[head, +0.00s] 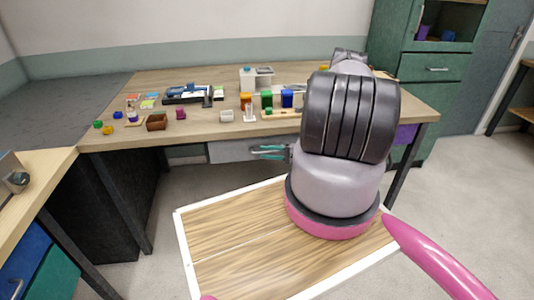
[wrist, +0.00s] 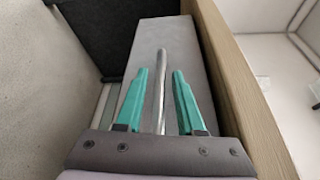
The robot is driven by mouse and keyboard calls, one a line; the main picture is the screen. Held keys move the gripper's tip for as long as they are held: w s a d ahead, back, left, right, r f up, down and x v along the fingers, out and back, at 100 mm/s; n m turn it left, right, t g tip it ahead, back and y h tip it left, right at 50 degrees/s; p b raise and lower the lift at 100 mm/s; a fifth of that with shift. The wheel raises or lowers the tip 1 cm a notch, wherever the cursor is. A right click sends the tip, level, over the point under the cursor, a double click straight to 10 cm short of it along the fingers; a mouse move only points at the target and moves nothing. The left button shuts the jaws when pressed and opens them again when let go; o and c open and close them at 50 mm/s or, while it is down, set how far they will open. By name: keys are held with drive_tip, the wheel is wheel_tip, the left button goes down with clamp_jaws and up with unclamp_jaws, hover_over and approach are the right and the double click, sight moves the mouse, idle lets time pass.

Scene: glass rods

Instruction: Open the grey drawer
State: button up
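The grey drawer (head: 230,151) is under the front edge of the wooden table and looks shut. Its grey front (wrist: 183,40) also fills the middle of the wrist view. A metal bar handle (wrist: 161,75) runs along that front. My gripper (wrist: 160,73) has two teal fingers, open, one on each side of the handle. A gap shows between each finger and the bar. In the head view my gripper (head: 268,152) is at the drawer front; my arm hides the part of the table to its right.
The wooden table (head: 190,133) carries several small items, including a brown box (head: 156,122), a green block (head: 267,99) and a white block (head: 226,116). A green cabinet (head: 430,68) stands behind.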

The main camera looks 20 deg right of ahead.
clamp_jaws()
idle(1.2)
